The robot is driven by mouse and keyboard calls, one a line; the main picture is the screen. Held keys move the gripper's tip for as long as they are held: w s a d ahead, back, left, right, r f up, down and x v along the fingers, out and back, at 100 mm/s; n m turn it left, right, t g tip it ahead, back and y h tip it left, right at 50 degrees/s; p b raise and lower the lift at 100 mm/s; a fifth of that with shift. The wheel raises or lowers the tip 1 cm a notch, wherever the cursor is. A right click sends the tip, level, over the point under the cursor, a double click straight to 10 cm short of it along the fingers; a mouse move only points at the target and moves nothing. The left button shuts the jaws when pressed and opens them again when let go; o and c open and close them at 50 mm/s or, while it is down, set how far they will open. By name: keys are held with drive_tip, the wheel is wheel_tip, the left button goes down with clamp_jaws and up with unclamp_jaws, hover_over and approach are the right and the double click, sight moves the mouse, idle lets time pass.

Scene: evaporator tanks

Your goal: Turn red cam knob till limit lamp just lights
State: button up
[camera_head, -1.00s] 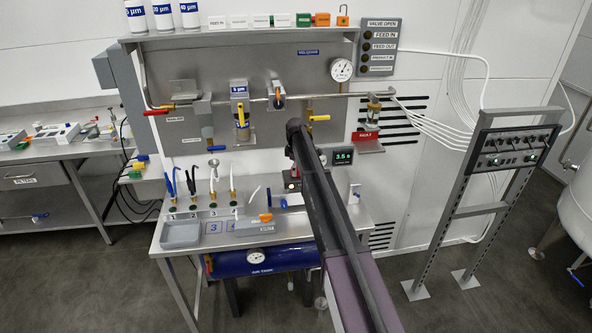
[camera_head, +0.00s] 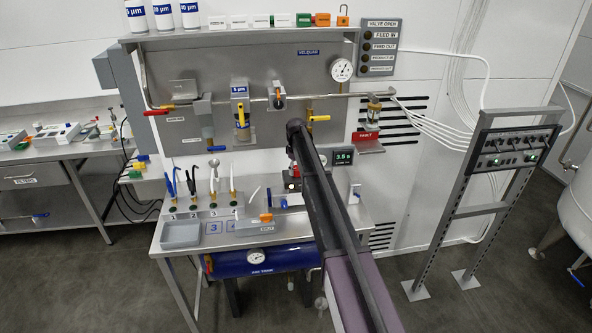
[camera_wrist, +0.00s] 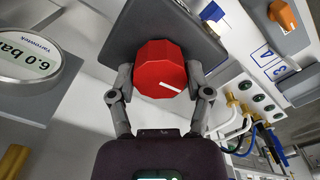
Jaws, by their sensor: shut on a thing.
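The red faceted cam knob (camera_wrist: 158,66) shows in the wrist view, with a white pointer line on its face slanting toward the lower right. It sits in front of a dark grey plate (camera_wrist: 195,22). My gripper (camera_wrist: 161,80) has one finger on each side of the knob and is shut on it. In the head view my arm covers most of the gripper and the knob.
A timer display (camera_head: 343,157) reading about 3.5 s stands right of my arm. A gauge (camera_wrist: 35,58) is close at left in the wrist view.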

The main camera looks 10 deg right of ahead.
drive_tip(key=m, duration=0.5)
drive_tip(key=shift+m, duration=0.3)
drive_tip(key=m, duration=0.5)
drive_tip(key=shift+s+m, duration=0.1)
drive_tip(key=shift+m, duration=0.3)
drive_tip(key=o, duration=1.1)
drive_tip(key=shift+o, duration=0.2)
drive_tip(key=shift+n, duration=0.4)
